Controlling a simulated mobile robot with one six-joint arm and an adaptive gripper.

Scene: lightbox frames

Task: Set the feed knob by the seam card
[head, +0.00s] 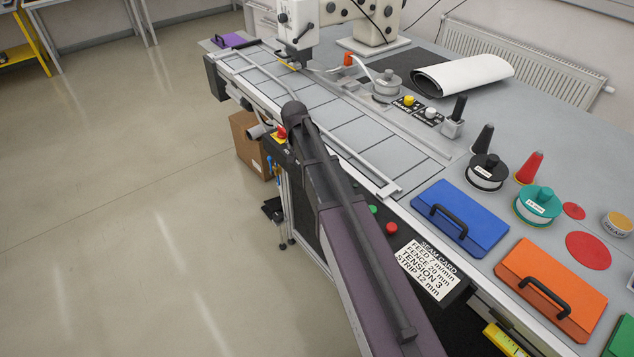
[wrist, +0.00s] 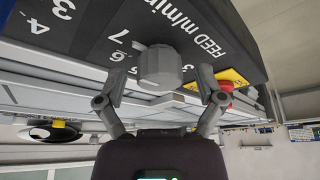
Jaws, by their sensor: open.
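The feed knob (wrist: 160,70) is a grey faceted knob under a dark panel lettered "FEED m/min" in the wrist view. White scale numbers up to 7 are beside it; I cannot tell where its pointer stands. My gripper (wrist: 162,88) is open, with one finger on each side of the knob and a visible gap to each. The seam card (head: 430,268) is a white card at the table's front edge in the head view. It reads fence 20 mm, tension 3, strip 12 mm; its feed figure looks like 7 but is small. The knob is not discernible in the head view.
A red stop button on yellow (wrist: 226,82) is close right of my gripper in the wrist view. In the head view, a blue case (head: 460,216), an orange case (head: 551,290) and spools stand on the table. Open floor (head: 120,220) lies left.

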